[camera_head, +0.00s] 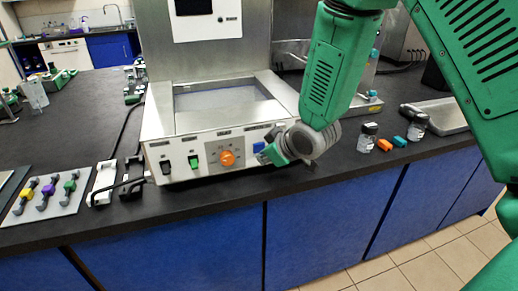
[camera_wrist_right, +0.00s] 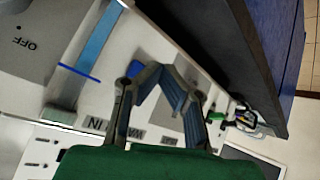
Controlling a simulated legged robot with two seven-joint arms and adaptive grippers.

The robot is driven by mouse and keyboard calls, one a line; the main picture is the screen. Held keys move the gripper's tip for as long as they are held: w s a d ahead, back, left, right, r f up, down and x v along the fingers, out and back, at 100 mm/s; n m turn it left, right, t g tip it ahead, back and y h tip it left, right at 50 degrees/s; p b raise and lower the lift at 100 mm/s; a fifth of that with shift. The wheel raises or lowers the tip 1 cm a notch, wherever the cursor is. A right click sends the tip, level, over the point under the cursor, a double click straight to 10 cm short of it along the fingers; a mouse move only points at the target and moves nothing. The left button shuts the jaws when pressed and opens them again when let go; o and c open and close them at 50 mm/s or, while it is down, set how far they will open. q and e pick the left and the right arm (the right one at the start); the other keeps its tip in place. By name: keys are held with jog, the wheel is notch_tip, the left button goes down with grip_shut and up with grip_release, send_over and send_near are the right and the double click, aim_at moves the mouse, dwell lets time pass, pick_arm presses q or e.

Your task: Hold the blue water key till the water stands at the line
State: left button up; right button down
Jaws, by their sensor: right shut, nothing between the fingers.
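The blue water key (camera_head: 258,147) is on the right of the steel unit's front panel (camera_head: 205,172), partly covered by my right gripper (camera_head: 268,153). That gripper is shut and empty, its tips close to the key; I cannot tell whether they touch or press it. My left gripper is out of view.
The panel also has a black switch (camera_head: 165,167), a green switch (camera_head: 193,162) and an orange knob (camera_head: 227,158). Jars (camera_head: 367,137) stand to the right. A plate with coloured clamps (camera_head: 45,195) lies at the left. The bench edge is just in front.

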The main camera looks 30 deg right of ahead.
jog(key=s, duration=0.2)
jog(key=s+a, duration=0.1)
jog(key=s, duration=0.2)
jog(key=shift+a, duration=0.1)
dwell(0.3)
dwell(0.6)
jog(key=s+a+f+m+g+b, duration=0.2)
jog(key=s+f+g, duration=0.6)
jog(key=s+f, duration=1.7)
jog(key=s+a+m, duration=0.1)
jog(key=s+m, duration=0.1)
jog(key=shift+s+f+g+h, duration=0.2)
jog(key=shift+s+g+h, duration=0.2)
